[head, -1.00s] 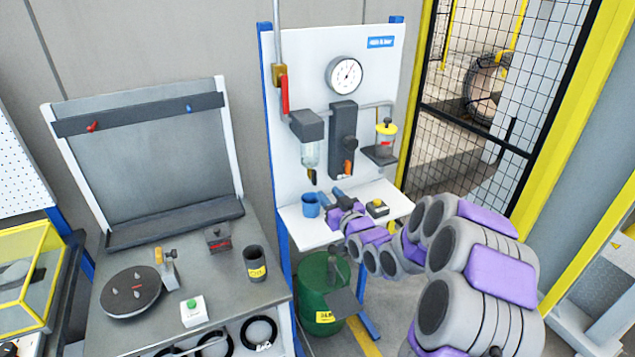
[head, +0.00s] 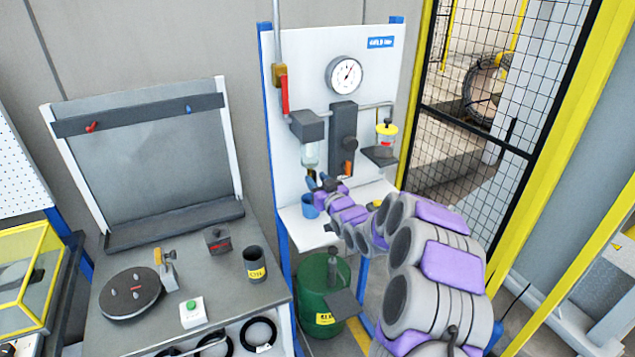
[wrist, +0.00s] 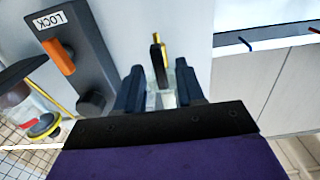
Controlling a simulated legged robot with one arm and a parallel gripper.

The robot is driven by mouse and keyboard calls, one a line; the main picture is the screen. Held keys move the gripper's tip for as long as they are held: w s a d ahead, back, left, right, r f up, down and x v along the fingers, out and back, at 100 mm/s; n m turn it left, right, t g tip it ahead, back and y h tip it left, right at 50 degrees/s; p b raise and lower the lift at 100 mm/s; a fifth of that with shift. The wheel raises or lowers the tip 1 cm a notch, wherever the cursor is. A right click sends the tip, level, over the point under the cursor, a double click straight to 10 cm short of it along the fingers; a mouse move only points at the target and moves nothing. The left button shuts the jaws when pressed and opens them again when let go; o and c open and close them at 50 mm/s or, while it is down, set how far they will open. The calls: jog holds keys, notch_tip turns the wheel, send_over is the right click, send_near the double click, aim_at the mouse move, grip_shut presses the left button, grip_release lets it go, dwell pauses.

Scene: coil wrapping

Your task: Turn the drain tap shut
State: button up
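The drain tap (head: 311,174) hangs under the clear filter bowl (head: 310,154) on the white panel. In the wrist view the tap (wrist: 158,58) is a narrow black lever with a brass-coloured part. My gripper (head: 319,182) is just below the bowl, beside the tap. In the wrist view my gripper (wrist: 160,90) has its two dark blue fingers apart. The tap lever shows in the gap between them, and part of the bowl shows there too. Contact between fingers and lever cannot be made out.
A blue cup (head: 310,206) stands on the white shelf (head: 300,232) below my gripper. An orange-handled lock block (head: 343,140), a gauge (head: 344,75) and a yellow-topped lubricator (head: 386,140) are nearby. A red lever (head: 285,95) is at upper left. A green drum (head: 318,285) stands below.

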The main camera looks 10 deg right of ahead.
jog(key=shift+c, duration=0.4)
grip_shut()
jog(key=m+p, duration=0.4)
jog(key=shift+d+m, duration=0.1)
jog(key=shift+m, duration=0.2)
jog(key=shift+d+f+m+p, duration=0.15)
jog(key=shift+m+p, duration=0.95)
jog(key=shift+m, duration=2.25)
jog(key=shift+f+m+p, duration=0.2)
jog(key=shift+m+p, duration=0.9)
jog(key=shift+m, duration=2.25)
